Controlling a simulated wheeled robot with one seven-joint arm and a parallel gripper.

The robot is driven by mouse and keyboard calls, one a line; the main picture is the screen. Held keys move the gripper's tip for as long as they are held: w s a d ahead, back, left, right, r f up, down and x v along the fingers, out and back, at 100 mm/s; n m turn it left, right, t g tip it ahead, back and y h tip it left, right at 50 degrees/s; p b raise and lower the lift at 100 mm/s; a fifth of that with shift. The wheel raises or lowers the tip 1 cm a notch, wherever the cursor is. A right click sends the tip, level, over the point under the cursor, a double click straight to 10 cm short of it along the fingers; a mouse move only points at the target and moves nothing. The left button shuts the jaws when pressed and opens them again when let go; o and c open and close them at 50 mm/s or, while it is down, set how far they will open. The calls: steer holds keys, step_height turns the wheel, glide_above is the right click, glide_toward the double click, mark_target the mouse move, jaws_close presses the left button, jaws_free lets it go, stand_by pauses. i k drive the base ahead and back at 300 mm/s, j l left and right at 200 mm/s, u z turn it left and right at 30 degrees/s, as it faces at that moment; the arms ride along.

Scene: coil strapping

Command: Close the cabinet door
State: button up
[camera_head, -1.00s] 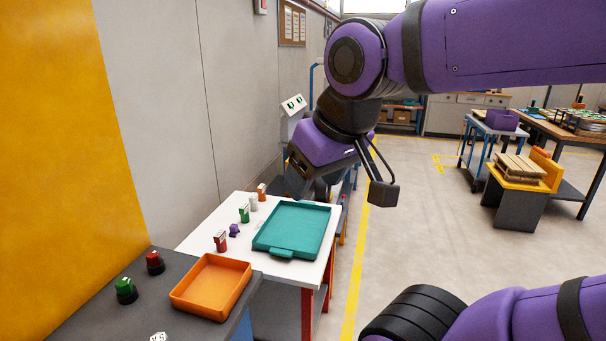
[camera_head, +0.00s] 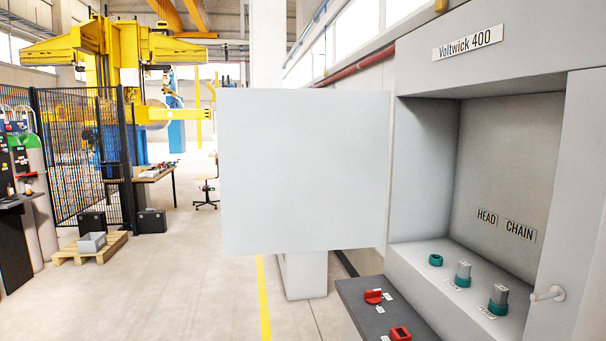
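The grey cabinet (camera_head: 490,55), labelled "Voltwick 400", stands at the right in the head view. Its front opening is uncovered. The flat grey cabinet door (camera_head: 304,170) stands swung out to the left of the opening. Inside, the back wall bears the labels HEAD and CHAIN, and a sloped ledge holds a teal ring (camera_head: 435,260) and two grey knobs on teal bases (camera_head: 463,275) (camera_head: 498,300). A pale handle (camera_head: 547,294) sticks out on the right-hand part of the front. My gripper is not in view.
A dark ledge (camera_head: 362,300) with red controls (camera_head: 373,296) (camera_head: 400,334) juts out below the cabinet. Open floor with a yellow line (camera_head: 262,300) lies to the left. Farther left are a pallet (camera_head: 88,250) with a grey bin and a black mesh fence (camera_head: 80,150).

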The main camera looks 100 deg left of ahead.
mark_target(300, 169)
steer(key=k+j+u, duration=0.15)
steer(key=j+u, duration=0.25)
steer(key=k+j+u, duration=0.1)
steer(key=j+u, duration=0.8)
steer(key=j, duration=3.05)
steer(key=i+j, duration=0.1)
steer(key=j, duration=0.9)
steer(key=i, duration=0.4)
steer(key=k+j+z, duration=0.45)
steer(key=j, duration=0.15)
steer(key=k+j+z, duration=0.4)
steer(key=j, duration=0.15)
steer(key=j+u, duration=0.35)
steer(key=k+l+u, duration=0.1)
steer(key=l+u, duration=0.15)
steer(key=u, duration=0.15)
